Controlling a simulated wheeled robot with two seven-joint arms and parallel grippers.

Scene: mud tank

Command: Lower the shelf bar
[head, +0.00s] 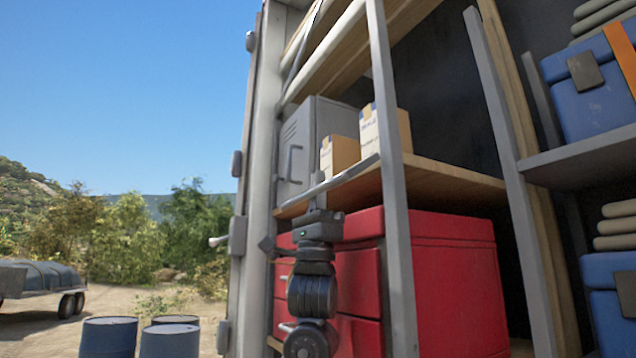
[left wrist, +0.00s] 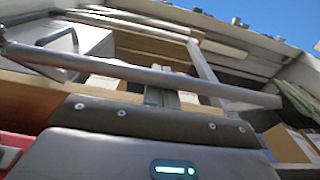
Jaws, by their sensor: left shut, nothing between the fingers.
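The shelf bar (head: 345,176) is a thin grey metal rod in front of the middle wooden shelf, slanting up to the right in the head view. In the left wrist view the bar (left wrist: 80,66) runs across the picture, just beyond my gripper's dark body. My left gripper (head: 319,205) points up, its tips close to the bar's left part. It is shut with nothing held. The fingers (left wrist: 161,97) also show at the bar in the left wrist view; I cannot tell whether they touch it. My right gripper is in neither view.
A grey metal cabinet (head: 311,140) and cardboard boxes (head: 342,153) stand on the shelf behind the bar. Red drawers (head: 455,270) fill the space below. A grey upright post (head: 393,180) stands to the right of my gripper. Open air lies to the left.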

